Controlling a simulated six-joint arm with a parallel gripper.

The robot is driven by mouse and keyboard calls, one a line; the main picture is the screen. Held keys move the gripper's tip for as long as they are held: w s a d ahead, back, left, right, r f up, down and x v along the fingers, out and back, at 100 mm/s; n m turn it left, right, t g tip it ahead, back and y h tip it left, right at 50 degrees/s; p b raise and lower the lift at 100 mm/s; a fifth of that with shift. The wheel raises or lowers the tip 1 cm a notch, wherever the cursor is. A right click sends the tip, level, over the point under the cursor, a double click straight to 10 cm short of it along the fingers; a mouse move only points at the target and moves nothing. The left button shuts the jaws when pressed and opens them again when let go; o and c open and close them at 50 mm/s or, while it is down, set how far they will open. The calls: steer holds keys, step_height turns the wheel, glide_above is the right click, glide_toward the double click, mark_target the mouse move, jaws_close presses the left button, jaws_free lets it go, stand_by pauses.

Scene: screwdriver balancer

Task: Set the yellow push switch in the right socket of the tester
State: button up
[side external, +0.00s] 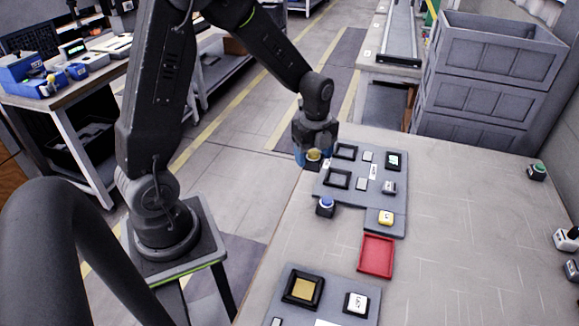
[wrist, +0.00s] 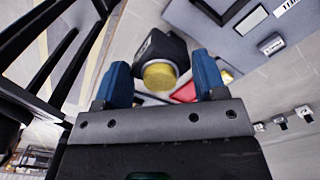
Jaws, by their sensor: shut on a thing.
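My gripper (side external: 313,156) is shut on the yellow push switch (side external: 314,154) at the far left edge of the grey board. In the wrist view the switch (wrist: 160,76) has a round yellow cap and a dark square body, between the blue fingertips (wrist: 163,82).
Another grey panel (side external: 335,284) is nearer. A green push switch (side external: 537,171) stands at the right. The table (side external: 460,240) between is clear.

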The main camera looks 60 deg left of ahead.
steer(key=w+a+f, duration=0.1)
steer(key=w+f, duration=0.2)
steer(key=w, duration=0.7)
steer(key=shift+s+a+f, duration=0.1)
steer(key=shift+f, duration=1.45)
steer(key=shift+s+f, duration=0.1)
steer(key=shift+f, duration=1.4)
steer(key=o, duration=1)
steer(key=shift+r, duration=0.1)
step_height(320, 180, up, 14)
